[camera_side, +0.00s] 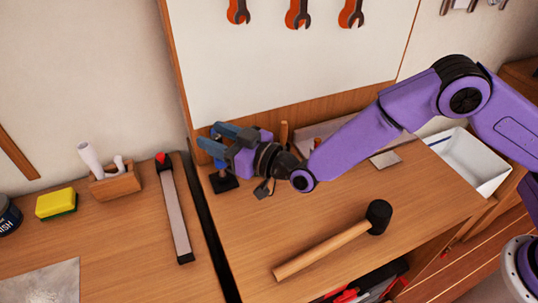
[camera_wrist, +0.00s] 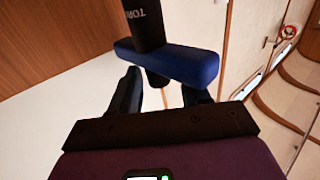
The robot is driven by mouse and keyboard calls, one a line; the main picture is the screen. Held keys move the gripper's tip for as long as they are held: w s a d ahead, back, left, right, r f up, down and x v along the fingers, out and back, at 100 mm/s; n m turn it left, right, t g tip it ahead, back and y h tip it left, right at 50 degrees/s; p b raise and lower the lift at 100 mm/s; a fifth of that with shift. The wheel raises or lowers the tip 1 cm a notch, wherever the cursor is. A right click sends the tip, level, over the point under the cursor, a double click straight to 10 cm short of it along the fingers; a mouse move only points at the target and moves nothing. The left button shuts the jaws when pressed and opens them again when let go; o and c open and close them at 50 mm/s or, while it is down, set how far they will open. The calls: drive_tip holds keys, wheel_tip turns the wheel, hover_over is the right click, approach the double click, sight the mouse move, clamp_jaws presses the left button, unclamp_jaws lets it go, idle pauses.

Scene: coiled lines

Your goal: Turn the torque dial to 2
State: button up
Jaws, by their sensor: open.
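My gripper (camera_side: 207,137) points left above the back left of the workbench, its two blue fingers spread apart. In the wrist view the fingers (camera_wrist: 160,88) are also apart. Just beyond them is a black cylinder (camera_wrist: 145,22) with partly visible lettering starting "TOR", which looks like the torque dial. A blue bar (camera_wrist: 180,62) crosses it near the fingertips; I cannot tell whether they touch. In the side view a dark square base (camera_side: 223,184) stands below the gripper, and the gripper hides what is above it. No dial number or pointer setting is readable.
A mallet (camera_side: 345,240) lies on the front of the bench. A white tray (camera_side: 470,158) is at the right. A small dark item (camera_side: 262,189) lies close to my wrist. A long grey tool with a red tip (camera_side: 174,215) lies on the left bench, across a dark gap.

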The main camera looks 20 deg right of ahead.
drive_tip(key=v, duration=1.7)
drive_tip(key=shift+r, duration=0.1)
drive_tip(key=s+d+n+g+h, duration=0.35)
drive_tip(key=s+d+g, duration=0.45)
drive_tip(key=s+g, duration=0.3)
drive_tip(key=s+d+r+n+g+h, duration=0.1)
drive_tip(key=s+d+h, duration=0.2)
drive_tip(key=d, duration=0.7)
drive_tip(key=s+d+r+n+g+h, duration=0.1)
drive_tip(key=s+d, duration=0.4)
drive_tip(key=d, duration=0.5)
drive_tip(key=g+h, duration=0.1)
drive_tip(key=h, duration=0.1)
drive_tip(key=shift+r+h, duration=0.35)
